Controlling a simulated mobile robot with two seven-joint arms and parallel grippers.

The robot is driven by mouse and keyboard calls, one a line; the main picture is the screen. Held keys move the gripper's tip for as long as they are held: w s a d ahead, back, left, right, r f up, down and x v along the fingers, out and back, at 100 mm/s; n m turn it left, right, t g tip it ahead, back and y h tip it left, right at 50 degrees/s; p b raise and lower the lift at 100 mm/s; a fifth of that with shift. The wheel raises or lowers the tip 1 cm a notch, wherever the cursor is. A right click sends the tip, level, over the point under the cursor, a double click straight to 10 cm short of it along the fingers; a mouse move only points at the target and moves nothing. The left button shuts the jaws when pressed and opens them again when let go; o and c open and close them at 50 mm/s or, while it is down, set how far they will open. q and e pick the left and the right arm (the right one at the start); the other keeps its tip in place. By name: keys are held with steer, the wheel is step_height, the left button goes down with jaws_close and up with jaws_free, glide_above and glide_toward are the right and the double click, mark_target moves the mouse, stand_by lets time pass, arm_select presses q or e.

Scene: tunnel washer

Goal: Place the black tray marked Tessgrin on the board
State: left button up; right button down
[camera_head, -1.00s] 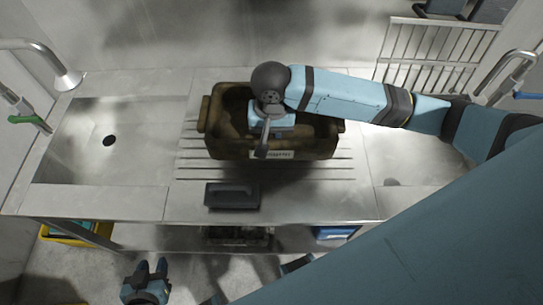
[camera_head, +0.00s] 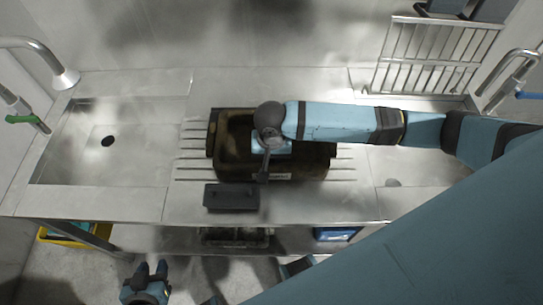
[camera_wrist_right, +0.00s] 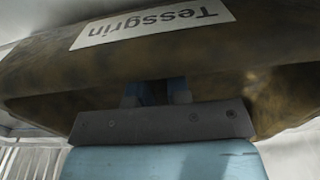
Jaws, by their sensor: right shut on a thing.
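The dark, brown-stained tray (camera_head: 312,162) hangs over the ridged drain board (camera_head: 192,146) in the middle of the steel counter in the head view. I cannot tell whether it touches the board. Its white Tessgrin label shows upside down in the wrist view, where the tray wall (camera_wrist_right: 215,62) fills the upper part. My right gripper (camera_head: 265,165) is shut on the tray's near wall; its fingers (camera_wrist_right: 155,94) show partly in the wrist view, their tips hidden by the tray. My left gripper (camera_head: 151,268) is low at the front, open and empty, away from the tray.
A small dark box (camera_head: 231,197) stands on the counter just in front of the tray. A sink basin (camera_head: 80,150) lies to the left and another (camera_head: 420,170) to the right. A wire rack (camera_head: 435,60) stands at the back right. A yellow crate (camera_head: 75,236) is below the counter.

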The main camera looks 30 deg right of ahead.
steer(key=c, duration=1.1)
jaws_free()
steer(key=shift+f, duration=0.1)
steer(key=shift+r, duration=0.3)
step_height(320, 180, up, 11)
steer(key=shift+f+p, duration=0.2)
steer(key=shift+p, duration=0.35)
steer(key=shift+r, duration=0.55)
